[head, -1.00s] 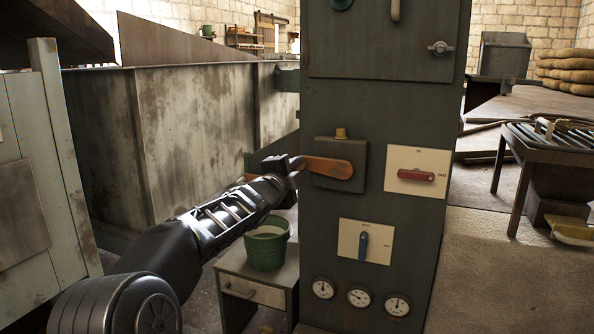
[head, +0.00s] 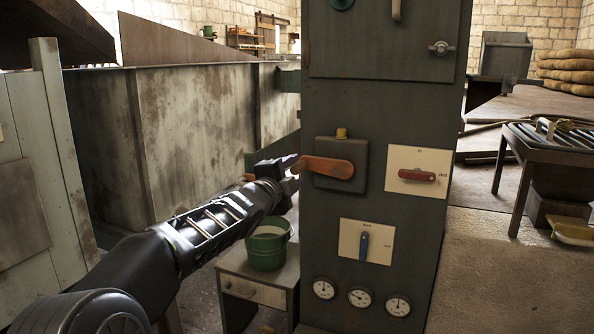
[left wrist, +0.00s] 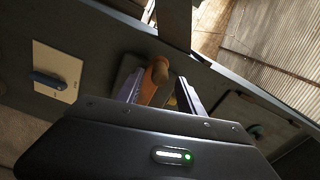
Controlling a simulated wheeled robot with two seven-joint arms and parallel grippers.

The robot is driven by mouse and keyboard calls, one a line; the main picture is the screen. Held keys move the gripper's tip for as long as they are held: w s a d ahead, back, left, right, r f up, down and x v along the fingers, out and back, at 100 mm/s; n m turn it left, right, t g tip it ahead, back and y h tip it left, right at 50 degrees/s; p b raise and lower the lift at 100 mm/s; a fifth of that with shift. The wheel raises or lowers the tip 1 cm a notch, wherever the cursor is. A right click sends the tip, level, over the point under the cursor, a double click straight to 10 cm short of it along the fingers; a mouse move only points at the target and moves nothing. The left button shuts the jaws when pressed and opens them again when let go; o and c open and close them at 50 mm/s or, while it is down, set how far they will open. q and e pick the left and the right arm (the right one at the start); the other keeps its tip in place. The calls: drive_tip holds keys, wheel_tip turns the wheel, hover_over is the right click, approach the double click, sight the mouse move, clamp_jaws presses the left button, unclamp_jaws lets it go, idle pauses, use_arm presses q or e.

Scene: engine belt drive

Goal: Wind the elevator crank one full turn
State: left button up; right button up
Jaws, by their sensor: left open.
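The orange crank (head: 328,167) sits on a dark box (head: 350,188) on the front of the grey-green cabinet, its arm pointing left. A small yellow knob (head: 341,133) tops the box. My left gripper (head: 294,167) is at the free left end of the crank, and its jaws are open. In the left wrist view the crank (left wrist: 154,80) lies between the two fingers of my left gripper (left wrist: 155,92). I cannot tell whether either finger touches it. My right gripper is not in view.
The cabinet (head: 322,255) also bears a red switch (head: 416,175), a blue switch (head: 363,245) and several gauges. A green bucket (head: 267,248) stands on a small drawer unit (head: 252,292) under my left forearm. A slatted table (head: 553,140) stands at the right.

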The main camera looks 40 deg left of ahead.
use_arm(q)
drive_tip(key=v, duration=0.4)
drive_tip(key=shift+s+d, duration=0.1)
drive_tip(key=shift+s, duration=0.05)
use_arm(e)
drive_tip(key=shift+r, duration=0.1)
use_arm(q)
drive_tip(key=shift+r, duration=0.1)
